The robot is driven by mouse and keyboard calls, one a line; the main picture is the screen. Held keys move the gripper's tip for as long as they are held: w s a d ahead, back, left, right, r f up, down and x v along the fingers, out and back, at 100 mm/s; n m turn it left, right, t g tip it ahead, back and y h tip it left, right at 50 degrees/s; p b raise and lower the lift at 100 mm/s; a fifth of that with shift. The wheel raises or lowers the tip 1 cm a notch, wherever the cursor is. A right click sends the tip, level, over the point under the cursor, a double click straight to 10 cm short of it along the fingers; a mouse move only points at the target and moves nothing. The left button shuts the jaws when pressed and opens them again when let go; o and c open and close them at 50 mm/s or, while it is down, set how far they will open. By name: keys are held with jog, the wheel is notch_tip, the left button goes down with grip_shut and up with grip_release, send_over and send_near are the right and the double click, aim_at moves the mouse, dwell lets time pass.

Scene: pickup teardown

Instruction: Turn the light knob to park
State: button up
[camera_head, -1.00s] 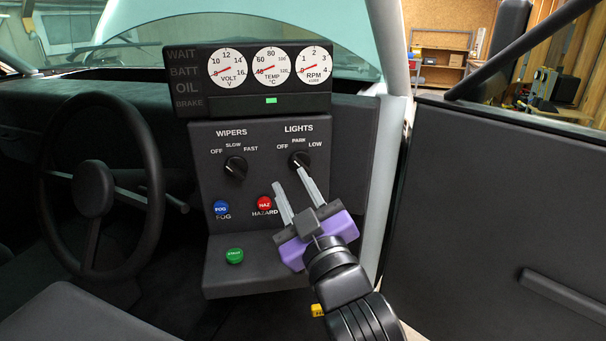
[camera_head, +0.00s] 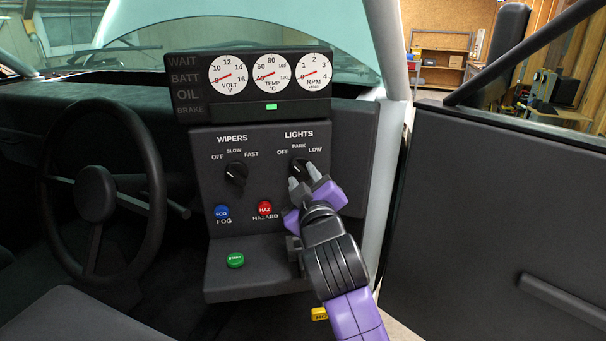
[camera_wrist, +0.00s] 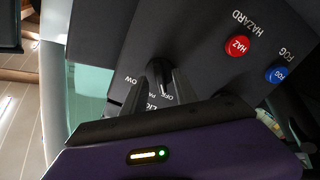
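The light knob (camera_head: 299,167) is a black rotary knob under the LIGHTS label, with OFF, PARK and LOW around it. Its pointer seems to lean to the upper left, toward OFF, but it is small and partly covered. My gripper (camera_head: 303,177) is just below and in front of the knob, with its two grey fingers apart. In the wrist view the fingers of my gripper (camera_wrist: 160,97) reach toward the knob (camera_wrist: 158,74), one on each side. I cannot tell whether they touch it.
The wiper knob (camera_head: 236,173) is to the left on the same panel. The blue fog button (camera_head: 221,212) and red hazard button (camera_head: 265,208) are below. A green start button (camera_head: 235,260) sits on the lower ledge. The steering wheel (camera_head: 96,192) is at left, the open door (camera_head: 500,220) at right.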

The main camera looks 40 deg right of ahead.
jog(key=shift+w+d, duration=0.25)
jog(key=shift+w, duration=0.15)
jog(key=shift+c, duration=0.4)
grip_shut()
jog(key=m+b, duration=0.1)
jog(key=m, duration=0.2)
jog(key=shift+f+m, duration=0.15)
jog(key=shift+m, duration=0.15)
jog(key=shift+m+b, duration=1.05)
jog(key=shift+m, duration=0.95)
